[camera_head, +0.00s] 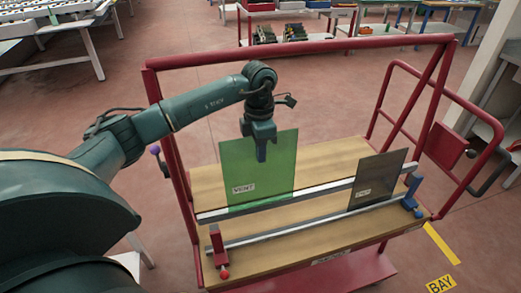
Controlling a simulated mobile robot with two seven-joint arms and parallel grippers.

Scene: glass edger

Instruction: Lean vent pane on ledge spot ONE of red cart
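The vent pane (245,178) is a green, see-through sheet with a white label reading VENT. It stands nearly upright at the left part of the red cart (304,53), its lower edge by the pale ledge rail (320,189). I cannot tell whether it rests on the ledge. My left gripper (261,150) points down at the pane's top edge and is shut on it, one finger in front of the glass; the other finger is hidden. No ledge spot number is readable. My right gripper is not in view.
A dark labelled pane (377,181) leans at the ledge's right end. A lower metal bar (310,229) runs between a red bracket (218,248) and a blue bracket (412,192). The ledge is bare between the panes. The cart's red frame rises around my arm.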

